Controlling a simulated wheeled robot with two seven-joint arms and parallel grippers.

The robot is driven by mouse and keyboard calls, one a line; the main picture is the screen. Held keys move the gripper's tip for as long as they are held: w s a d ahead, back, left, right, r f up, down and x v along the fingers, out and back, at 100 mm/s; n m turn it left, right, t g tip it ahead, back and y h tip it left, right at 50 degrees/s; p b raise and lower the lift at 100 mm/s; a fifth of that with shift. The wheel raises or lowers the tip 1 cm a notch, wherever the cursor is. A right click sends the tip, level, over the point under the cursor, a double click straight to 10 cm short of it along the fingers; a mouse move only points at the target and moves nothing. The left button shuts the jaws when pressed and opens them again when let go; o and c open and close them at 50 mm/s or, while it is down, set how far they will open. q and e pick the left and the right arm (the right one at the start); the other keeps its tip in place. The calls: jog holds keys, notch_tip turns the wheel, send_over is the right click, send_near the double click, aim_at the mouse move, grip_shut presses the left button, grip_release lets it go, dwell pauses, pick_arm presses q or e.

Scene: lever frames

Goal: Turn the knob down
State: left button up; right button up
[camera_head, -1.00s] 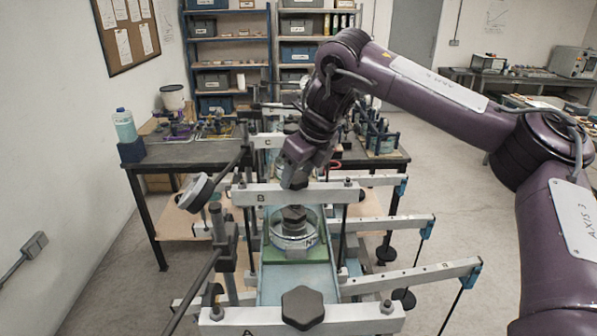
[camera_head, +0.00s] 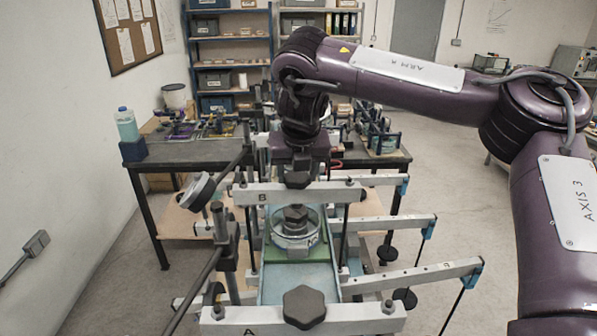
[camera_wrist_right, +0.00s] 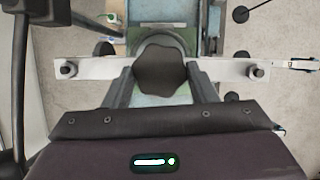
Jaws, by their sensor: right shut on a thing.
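The dark lobed knob (camera_wrist_right: 160,68) sits at the middle of the pale crossbeam (camera_head: 332,193) marked B; in the head view a little of the knob (camera_head: 298,180) shows below my right gripper (camera_head: 298,165). In the wrist view my right gripper (camera_wrist_right: 162,84) has one finger on each side of the knob and is shut on it. Beneath the beam, a round clear cell (camera_head: 297,243) with a dark top piece stands on a green plate (camera_head: 290,257). My left gripper is out of view.
A nearer beam (camera_head: 240,318) marked A carries a similar dark knob (camera_head: 303,307). Long lever arms (camera_head: 400,226) with hanging weights stick out right. A dial gauge (camera_head: 197,191) on a post stands left. A bench with a bottle (camera_head: 126,124) is behind.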

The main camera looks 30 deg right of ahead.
jog(key=m, duration=0.2)
jog(key=m+g+h, duration=0.1)
jog(key=m, duration=0.1)
jog(key=m+h, duration=0.1)
jog(key=m, duration=0.1)
jog(key=shift+w+a+r+m, duration=0.1)
jog(key=shift+w+a+m, duration=0.1)
jog(key=shift+a+m, duration=0.1)
jog(key=m+g, duration=0.1)
jog(key=m, duration=0.1)
jog(key=m+g+h, duration=0.1)
jog(key=m, duration=0.2)
jog(key=shift+w+m, duration=0.2)
jog(key=shift+m, duration=0.1)
jog(key=shift+g, duration=0.3)
jog(key=o, duration=1)
jog(key=shift+c, duration=0.2)
